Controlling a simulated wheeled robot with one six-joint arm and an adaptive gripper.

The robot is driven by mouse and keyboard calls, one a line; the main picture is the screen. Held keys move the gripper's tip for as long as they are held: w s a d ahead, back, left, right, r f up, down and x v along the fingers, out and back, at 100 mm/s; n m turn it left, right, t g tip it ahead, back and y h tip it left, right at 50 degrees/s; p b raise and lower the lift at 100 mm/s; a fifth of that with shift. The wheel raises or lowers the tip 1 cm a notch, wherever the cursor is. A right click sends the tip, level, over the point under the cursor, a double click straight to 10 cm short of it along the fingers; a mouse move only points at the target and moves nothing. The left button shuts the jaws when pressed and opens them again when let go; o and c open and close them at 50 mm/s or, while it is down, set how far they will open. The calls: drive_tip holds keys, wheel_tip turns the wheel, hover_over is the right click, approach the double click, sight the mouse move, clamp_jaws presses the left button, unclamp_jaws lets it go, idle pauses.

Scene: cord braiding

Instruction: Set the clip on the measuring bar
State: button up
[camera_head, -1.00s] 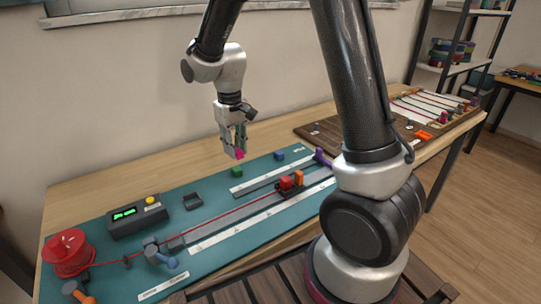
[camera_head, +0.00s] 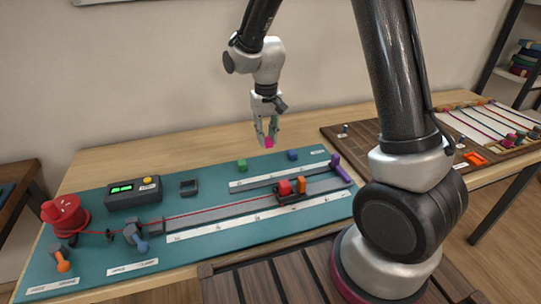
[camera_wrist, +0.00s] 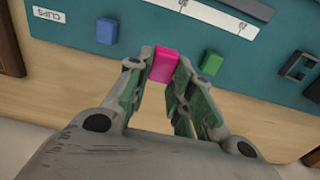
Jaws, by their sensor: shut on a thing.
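My gripper (camera_head: 268,138) is shut on a magenta clip (camera_head: 268,143), a small block held between the fingertips above the back edge of the teal mat. The magenta clip also shows in the wrist view (camera_wrist: 164,64) between both fingers. The measuring bar (camera_head: 236,210), a long grey rail with a white scale strip along its front, lies on the mat (camera_head: 207,243), in front of and below my gripper.
A green block (camera_head: 242,164) and a blue block (camera_head: 292,155) stand at the mat's back. A red spool (camera_head: 64,213), a display box (camera_head: 133,192), a dark cradle (camera_head: 189,188) and blue and orange levers occupy the left. A purple post (camera_head: 339,169) stands at the right end.

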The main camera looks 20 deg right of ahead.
sight(267, 161)
wheel_tip(267, 161, down, 7)
drive_tip(key=shift+r, duration=0.2)
drive_tip(key=shift+f, duration=0.1)
drive_tip(key=o, duration=0.7)
